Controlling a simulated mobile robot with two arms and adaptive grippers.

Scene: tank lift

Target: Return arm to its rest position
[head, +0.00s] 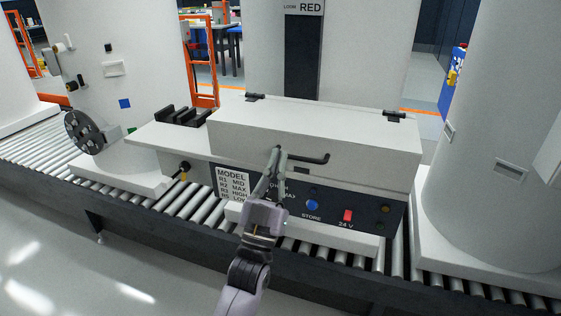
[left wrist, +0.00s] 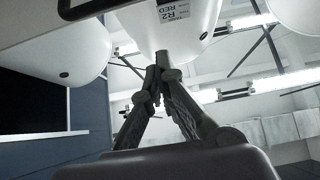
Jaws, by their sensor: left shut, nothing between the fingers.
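My left gripper (head: 277,152) is in the middle of the head view, in front of the white control box (head: 310,135). Its fingers are together with nothing between them and point up near the left end of the box's black handle (head: 318,159). I cannot tell whether they touch the box. In the left wrist view the closed fingers (left wrist: 163,58) point up, with white tank-like shapes and the ceiling beyond. The gripper hides part of the front panel, which shows a blue button (head: 312,204) and a red switch (head: 348,215). My right gripper is not in view.
The box stands on a roller conveyor (head: 40,150). A white tank with a black handwheel (head: 85,132) stands to the left and a large white tank (head: 500,130) to the right. Open floor (head: 90,270) lies in front of the conveyor.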

